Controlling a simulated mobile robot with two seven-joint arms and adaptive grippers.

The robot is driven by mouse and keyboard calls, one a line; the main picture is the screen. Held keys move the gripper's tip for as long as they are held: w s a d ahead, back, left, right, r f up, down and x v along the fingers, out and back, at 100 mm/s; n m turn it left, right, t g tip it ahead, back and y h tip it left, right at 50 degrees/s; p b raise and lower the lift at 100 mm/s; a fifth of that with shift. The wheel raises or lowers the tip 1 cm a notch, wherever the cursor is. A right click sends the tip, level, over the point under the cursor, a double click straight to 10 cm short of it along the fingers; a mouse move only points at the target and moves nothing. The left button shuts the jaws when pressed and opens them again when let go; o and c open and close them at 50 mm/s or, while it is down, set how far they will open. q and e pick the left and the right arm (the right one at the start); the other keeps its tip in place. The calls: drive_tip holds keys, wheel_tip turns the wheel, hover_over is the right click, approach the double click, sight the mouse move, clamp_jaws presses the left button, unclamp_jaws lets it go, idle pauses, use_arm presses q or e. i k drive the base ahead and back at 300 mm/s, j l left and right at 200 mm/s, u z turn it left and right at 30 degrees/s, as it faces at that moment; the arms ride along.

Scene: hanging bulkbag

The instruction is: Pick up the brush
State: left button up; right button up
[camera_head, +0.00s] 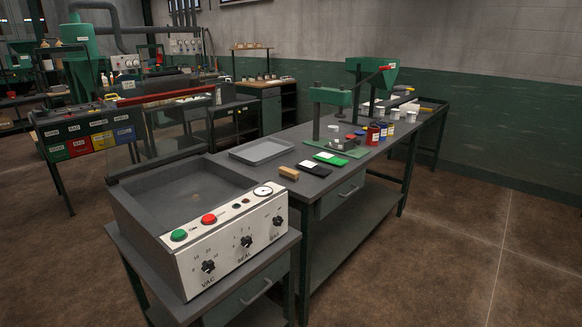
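A small block with a tan wooden top, which looks like the brush (288,173), lies on the near left end of the long dark workbench (330,187), close to the vacuum sealer. Its underside is hidden. Neither of my grippers shows in the head view, so nothing is seen near the block.
The vacuum sealer (225,240) with its raised clear lid stands in front on its own table. Beside the block lie a black pad (314,168), a green pad (330,158) and a grey tray (262,151). A green press (328,97) and several jars stand farther back. Floor at right is clear.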

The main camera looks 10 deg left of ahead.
sight(285, 173)
drive_tip(key=i+l+u, duration=0.1)
drive_tip(key=i+l, duration=0.25)
drive_tip(key=i, duration=0.2)
drive_tip(key=i+l+u, duration=0.1)
drive_tip(key=i+l, duration=0.25)
drive_tip(key=i, duration=0.15)
